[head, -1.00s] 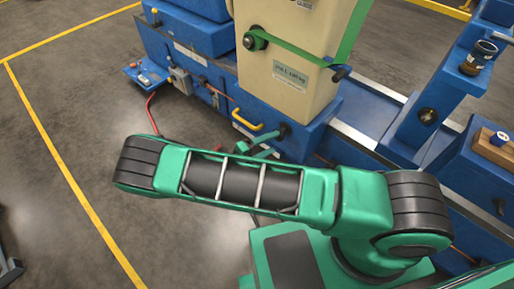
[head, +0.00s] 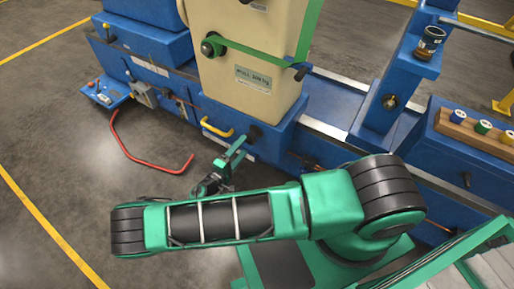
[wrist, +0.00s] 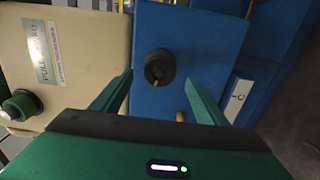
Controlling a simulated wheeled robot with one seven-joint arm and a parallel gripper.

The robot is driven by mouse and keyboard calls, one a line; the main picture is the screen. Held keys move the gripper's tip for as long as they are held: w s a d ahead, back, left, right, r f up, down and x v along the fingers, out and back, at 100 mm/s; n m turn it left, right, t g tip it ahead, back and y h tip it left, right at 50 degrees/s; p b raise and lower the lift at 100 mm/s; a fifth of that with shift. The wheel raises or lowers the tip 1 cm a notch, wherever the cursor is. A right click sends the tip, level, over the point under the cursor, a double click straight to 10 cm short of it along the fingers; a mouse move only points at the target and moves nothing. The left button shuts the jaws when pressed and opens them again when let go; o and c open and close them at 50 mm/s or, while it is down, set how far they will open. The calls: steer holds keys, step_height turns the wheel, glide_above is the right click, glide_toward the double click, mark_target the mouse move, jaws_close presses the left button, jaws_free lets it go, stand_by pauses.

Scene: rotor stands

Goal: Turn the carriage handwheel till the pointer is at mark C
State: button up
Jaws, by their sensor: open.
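The carriage handwheel looks like the small dark round knob (wrist: 160,67) on the carriage's blue face (wrist: 205,40). In the head view it is the dark knob (head: 254,132) low on the blue front, under the cream housing (head: 255,85). My gripper (head: 233,154) is open and empty just in front of that face. In the wrist view its green fingers (wrist: 158,80) stand to either side of the knob, apart from it. A white plate (wrist: 238,100) with a dark letter, perhaps C, shows right of the fingers. I cannot make out the pointer.
A yellow handle (head: 217,129) sits left of the knob. A green-rimmed knob (head: 212,46) is on the cream housing. A wooden block with coloured caps (head: 475,127) stands at right. Open floor lies left.

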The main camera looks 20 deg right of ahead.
mark_target(248, 141)
steer(key=shift+x, duration=1.95)
steer(key=shift+c, duration=0.3)
steer(key=c, duration=1.1)
steer(key=shift+c, duration=0.2)
